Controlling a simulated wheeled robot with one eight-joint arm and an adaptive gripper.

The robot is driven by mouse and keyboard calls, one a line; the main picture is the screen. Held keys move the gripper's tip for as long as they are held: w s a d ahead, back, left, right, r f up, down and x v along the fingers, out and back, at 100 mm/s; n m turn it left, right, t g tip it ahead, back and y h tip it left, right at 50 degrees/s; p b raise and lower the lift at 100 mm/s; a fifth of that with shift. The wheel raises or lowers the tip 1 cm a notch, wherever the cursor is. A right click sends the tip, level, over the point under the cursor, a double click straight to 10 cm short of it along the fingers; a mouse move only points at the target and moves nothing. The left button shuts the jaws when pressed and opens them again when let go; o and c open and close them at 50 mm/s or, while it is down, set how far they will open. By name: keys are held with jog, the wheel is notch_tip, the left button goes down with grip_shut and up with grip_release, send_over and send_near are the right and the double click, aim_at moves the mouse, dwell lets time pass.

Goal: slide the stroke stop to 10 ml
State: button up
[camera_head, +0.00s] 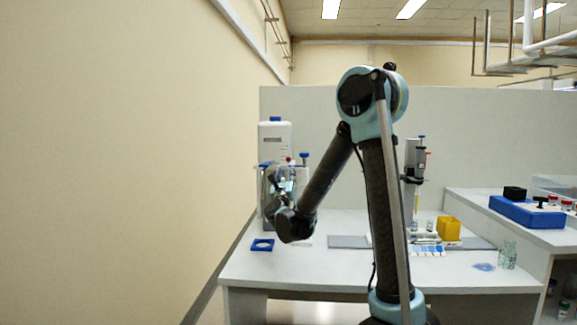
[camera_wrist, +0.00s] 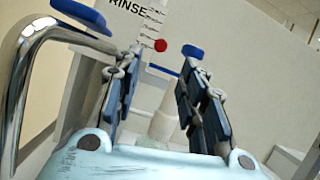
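The white dispenser (camera_head: 275,140) with blue caps stands at the left end of the bench. In the wrist view its body is marked RINSE (camera_wrist: 127,8) beside a column of small scale labels (camera_wrist: 153,17). A red knob (camera_wrist: 160,45), apparently the stroke stop, sits by the lowest visible label; the figures are too small to read. My gripper (camera_wrist: 161,72) is open and empty, its fingers apart below the knob. In the head view my gripper (camera_head: 283,182) is in front of the dispenser and partly hides it.
A blue-topped cap (camera_wrist: 193,51) is close to the right finger. A bent metal tube (camera_wrist: 25,70) runs along the left. On the bench are a blue ring holder (camera_head: 262,245), a second dispenser (camera_head: 414,165), a yellow box (camera_head: 449,229) and a glass beaker (camera_head: 507,257).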

aim_at(288, 160)
jog(key=x, duration=1)
jog(key=shift+w, duration=0.1)
jog(key=shift+r, duration=0.1)
grip_shut()
